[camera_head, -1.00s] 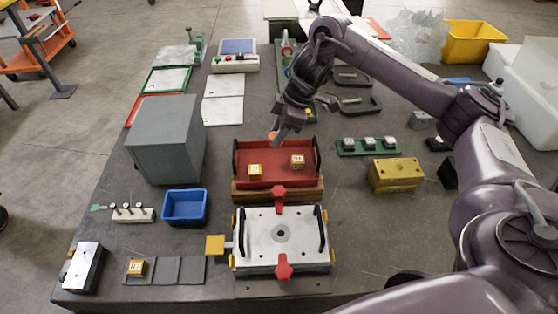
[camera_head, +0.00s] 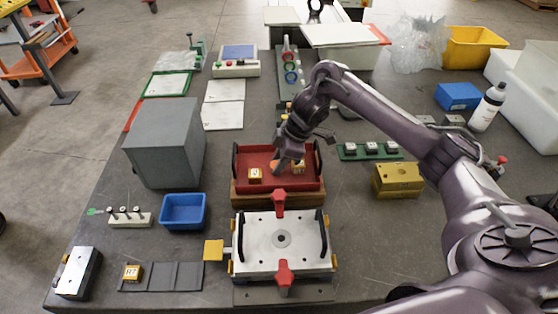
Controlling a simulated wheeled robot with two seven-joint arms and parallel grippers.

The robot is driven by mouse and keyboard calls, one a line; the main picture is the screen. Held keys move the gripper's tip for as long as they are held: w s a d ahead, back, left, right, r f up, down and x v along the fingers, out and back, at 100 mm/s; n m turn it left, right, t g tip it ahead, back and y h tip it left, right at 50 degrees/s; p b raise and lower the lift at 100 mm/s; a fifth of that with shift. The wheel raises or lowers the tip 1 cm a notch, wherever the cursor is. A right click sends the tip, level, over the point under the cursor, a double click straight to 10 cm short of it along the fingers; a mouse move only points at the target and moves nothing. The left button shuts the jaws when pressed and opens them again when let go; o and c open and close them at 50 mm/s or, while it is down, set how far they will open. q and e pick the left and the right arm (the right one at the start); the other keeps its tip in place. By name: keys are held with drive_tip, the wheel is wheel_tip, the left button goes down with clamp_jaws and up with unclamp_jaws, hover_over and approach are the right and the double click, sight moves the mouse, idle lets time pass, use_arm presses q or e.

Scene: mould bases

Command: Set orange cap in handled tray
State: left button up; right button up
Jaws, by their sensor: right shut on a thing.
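The handled tray is a red tray (camera_head: 300,184) with a black handle at each side, on a brown wooden base near the middle of the table. My right gripper (camera_head: 281,166) reaches down over the tray and is shut on the orange cap (camera_head: 274,166). The cap is over the tray interior, between two yellow blocks. The gripper partly hides the cap, so I cannot tell whether it touches the tray floor. One yellow block (camera_head: 255,175) sits left of the cap; the other (camera_head: 298,167) is to the right, partly behind the gripper. My left gripper is not in view.
A white plate with red knobs (camera_head: 258,256) stands just in front of the tray. A blue bin (camera_head: 184,211) and grey box (camera_head: 163,145) are on the left. A yellow block with holes (camera_head: 398,180) and a green strip (camera_head: 350,153) are on the right, near my arm.

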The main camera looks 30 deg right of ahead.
drive_tip(key=o, duration=0.9)
drive_tip(key=shift+f, duration=0.15)
drive_tip(key=shift+o, duration=0.2)
drive_tip(key=shift+r, duration=0.25)
drive_tip(key=p+v, duration=0.2)
drive_tip(key=v, duration=1)
drive_tip(key=shift+p, duration=0.35)
wheel_tip(320, 180, up, 9)
drive_tip(key=p, duration=0.8)
